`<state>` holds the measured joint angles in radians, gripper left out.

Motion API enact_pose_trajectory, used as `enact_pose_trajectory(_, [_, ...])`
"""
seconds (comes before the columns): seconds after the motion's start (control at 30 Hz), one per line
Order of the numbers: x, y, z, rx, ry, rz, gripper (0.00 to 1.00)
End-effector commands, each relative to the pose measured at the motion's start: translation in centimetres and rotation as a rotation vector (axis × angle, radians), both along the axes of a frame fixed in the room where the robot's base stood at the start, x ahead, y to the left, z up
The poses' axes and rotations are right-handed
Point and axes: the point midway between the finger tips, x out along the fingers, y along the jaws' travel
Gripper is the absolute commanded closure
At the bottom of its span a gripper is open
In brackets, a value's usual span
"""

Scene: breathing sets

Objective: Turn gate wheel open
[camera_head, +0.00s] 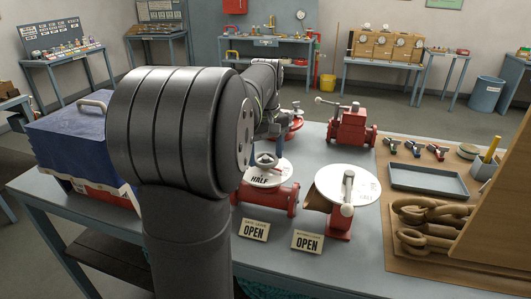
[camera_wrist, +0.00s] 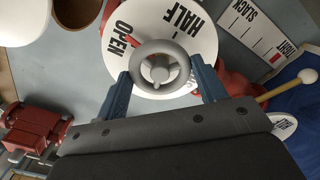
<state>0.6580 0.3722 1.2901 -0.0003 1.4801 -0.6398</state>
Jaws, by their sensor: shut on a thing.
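The gate wheel is a small grey handwheel (camera_wrist: 143,57) with a round hub, set over a white dial (camera_wrist: 133,16) marked OPEN and HALF. In the wrist view my gripper (camera_wrist: 160,72) has one blue finger on each side of the wheel, closed on its rim. In the head view the wheel (camera_head: 264,160) sits on top of a red valve body (camera_head: 277,199), with HALF on the dial facing the camera. My arm hides much of the gripper there. An OPEN card (camera_head: 254,229) stands in front of this valve.
To the right stands a red valve with a white dial and lever (camera_head: 345,185), with another OPEN card (camera_head: 307,242). A red lever valve (camera_head: 350,125) is behind. A blue-covered box (camera_head: 75,140) is at left.

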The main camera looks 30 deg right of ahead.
Motion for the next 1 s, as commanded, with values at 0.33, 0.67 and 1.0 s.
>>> enact_pose_trajectory(0.33, [0.05,-0.02,0.17,-0.003,-0.004,0.180,0.59])
enact_pose_trajectory(0.67, [0.06,-0.02,0.19,-0.003,-0.004,0.231,0.59])
enact_pose_trajectory(1.0, [0.07,-0.02,0.20,-0.003,-0.004,0.232,0.34])
